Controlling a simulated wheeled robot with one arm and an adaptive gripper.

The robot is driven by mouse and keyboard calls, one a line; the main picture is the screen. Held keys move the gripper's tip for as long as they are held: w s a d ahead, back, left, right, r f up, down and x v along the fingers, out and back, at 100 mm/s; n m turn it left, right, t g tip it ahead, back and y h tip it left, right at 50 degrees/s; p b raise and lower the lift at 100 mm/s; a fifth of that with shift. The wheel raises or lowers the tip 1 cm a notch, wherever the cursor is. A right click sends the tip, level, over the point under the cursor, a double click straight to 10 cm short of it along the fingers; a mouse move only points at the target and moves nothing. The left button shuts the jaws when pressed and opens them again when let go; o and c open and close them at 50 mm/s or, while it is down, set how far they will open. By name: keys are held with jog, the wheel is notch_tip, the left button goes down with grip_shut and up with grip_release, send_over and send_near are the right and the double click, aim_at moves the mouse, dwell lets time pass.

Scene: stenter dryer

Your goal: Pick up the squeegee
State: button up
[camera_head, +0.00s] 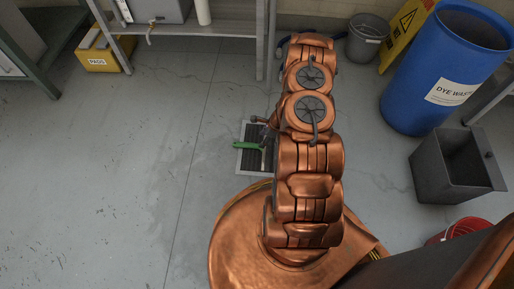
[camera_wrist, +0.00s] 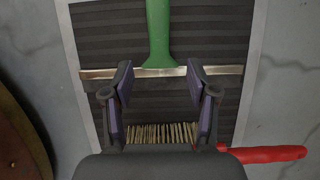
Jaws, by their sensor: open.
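The squeegee has a green handle (camera_wrist: 158,35) and a thin metallic crossbar (camera_wrist: 105,74). In the wrist view the handle points up and the crossbar lies across the dark ribbed mat (camera_wrist: 90,40). In the head view the green handle (camera_head: 243,144) shows on the mat (camera_head: 243,168), left of my arm. My gripper (camera_wrist: 161,88) is open, its two fingers apart on either side of the line of the handle, near the crossbar. Nothing is held between them. In the head view my gripper (camera_head: 266,126) is partly hidden by my arm.
A brush with pale bristles (camera_wrist: 160,133) and a red handle (camera_wrist: 268,154) lies beside the squeegee, partly hidden by my gripper. A blue drum (camera_head: 420,95), a grey bin (camera_head: 450,165) and a metal bucket (camera_head: 367,40) stand right. Floor left of the mat is clear.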

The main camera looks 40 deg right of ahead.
aim_at(252, 146)
jog(key=b+x, duration=0.2)
jog(key=x, duration=0.3)
jog(key=shift+s+f, duration=0.1)
jog(key=shift+s, duration=0.1)
jog(key=shift+w+a+f+b, duration=0.15)
jog(key=shift+w+f+b, duration=0.05)
jog(key=shift+f+b, duration=0.15)
jog(key=shift+c, duration=0.3)
grip_shut()
